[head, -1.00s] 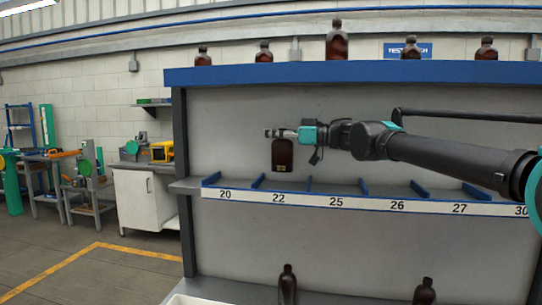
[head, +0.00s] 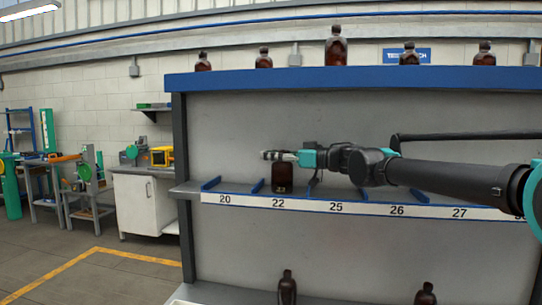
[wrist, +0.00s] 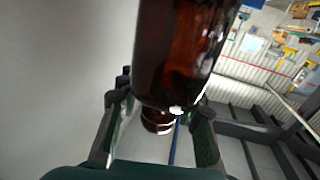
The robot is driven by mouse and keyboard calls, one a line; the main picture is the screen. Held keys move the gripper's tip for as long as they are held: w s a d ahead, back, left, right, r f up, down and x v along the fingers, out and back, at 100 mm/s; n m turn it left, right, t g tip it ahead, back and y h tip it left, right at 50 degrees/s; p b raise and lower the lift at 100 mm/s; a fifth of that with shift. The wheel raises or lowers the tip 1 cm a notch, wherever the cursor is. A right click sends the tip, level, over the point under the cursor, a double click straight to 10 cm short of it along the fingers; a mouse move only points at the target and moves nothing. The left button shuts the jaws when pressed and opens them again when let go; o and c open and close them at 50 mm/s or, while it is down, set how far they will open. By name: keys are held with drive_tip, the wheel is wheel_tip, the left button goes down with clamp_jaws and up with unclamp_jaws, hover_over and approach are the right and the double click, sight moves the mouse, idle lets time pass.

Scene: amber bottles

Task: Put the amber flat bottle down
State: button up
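The amber flat bottle (head: 282,178) stands upright at the shelf, above the 22 label and between blue dividers. Its base appears level with the shelf surface. My gripper (head: 279,155) is at its top, reaching in from the right and hiding the neck. In the wrist view the bottle's brown body (wrist: 185,50) fills the upper middle, and its neck (wrist: 157,122) lies between the two fingers of my gripper (wrist: 160,105). Gaps show on both sides of the neck, so the fingers look open around it. Parts of the fingertips are hidden behind the body.
The shelf (head: 330,203) has blue dividers and labels 20 to 27. Slots to the right look empty beneath my arm. Several amber bottles stand on the blue top board (head: 370,77). Two more bottles, one of them a dark bottle (head: 287,288), stand below.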

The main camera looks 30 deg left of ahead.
drive_tip(key=shift+o, duration=0.3)
drive_tip(key=shift+r, duration=0.1)
drive_tip(key=d, duration=0.8)
drive_tip(key=w+d, duration=0.1)
drive_tip(key=d, duration=0.3)
